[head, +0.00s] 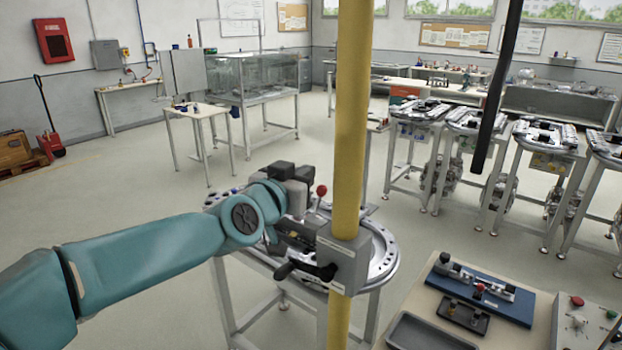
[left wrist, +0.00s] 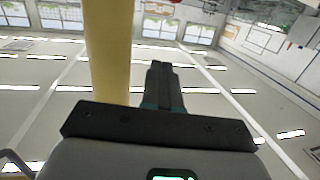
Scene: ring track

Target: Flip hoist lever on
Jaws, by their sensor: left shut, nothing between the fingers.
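A grey control box (head: 345,260) is fixed on the yellow post (head: 347,110) in the head view. A black handle (head: 298,269) sticks out to the left from its lower part. A lever with a red ball knob (head: 321,190) stands upright just left of the post; its foot is partly hidden. My left gripper (head: 304,238) is shut and empty, close to the box's left side, above the black handle and below the red knob. I cannot tell whether it touches the box. In the left wrist view its closed fingers (left wrist: 162,68) show right of the post. My right gripper is out of view.
A round metal ring track (head: 385,262) on a frame stands behind the box. A bench with a blue fixture (head: 490,292) and a button panel (head: 590,325) is at the right front. A black bar (head: 497,90) hangs at upper right. Open floor lies left.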

